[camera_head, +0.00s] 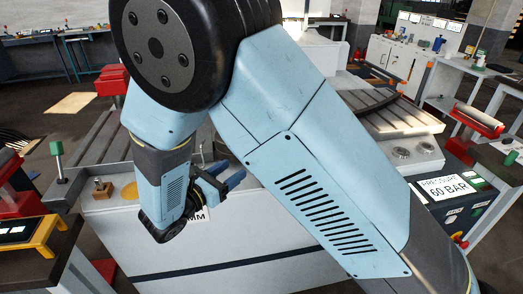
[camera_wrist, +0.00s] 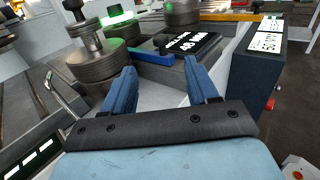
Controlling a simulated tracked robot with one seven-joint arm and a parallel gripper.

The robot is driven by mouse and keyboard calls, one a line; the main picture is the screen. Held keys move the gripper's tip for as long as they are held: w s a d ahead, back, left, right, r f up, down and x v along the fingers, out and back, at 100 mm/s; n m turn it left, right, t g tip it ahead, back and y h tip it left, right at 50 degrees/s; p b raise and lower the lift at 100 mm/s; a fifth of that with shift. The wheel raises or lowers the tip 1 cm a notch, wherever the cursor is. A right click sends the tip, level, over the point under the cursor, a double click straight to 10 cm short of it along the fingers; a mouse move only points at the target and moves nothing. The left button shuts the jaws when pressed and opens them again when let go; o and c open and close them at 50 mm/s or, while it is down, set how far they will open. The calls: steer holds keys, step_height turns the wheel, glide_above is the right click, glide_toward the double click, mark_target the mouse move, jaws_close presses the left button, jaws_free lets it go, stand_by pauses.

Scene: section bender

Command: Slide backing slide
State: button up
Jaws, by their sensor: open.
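My gripper (camera_wrist: 160,66) is open and empty, its two blue fingers wide apart. In the head view my gripper (camera_head: 230,181) hangs at the front edge of the bender, partly hidden behind my own arm. I cannot tell for certain which part is the backing slide. My arm hides much of the bender's middle in the head view.
Stacked steel rollers (camera_wrist: 95,65) stand close to the left finger. Slatted beds lie at the bender's left (camera_head: 92,135) and right (camera_head: 400,118). A 60 BAR pressure panel (camera_head: 448,187) stands at right. A green-knobbed post (camera_head: 57,152) stands at left.

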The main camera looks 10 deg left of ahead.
steer(key=x, duration=1.3)
steer(key=shift+w+d, duration=0.15)
steer(key=shift+w, duration=0.15)
jaws_close()
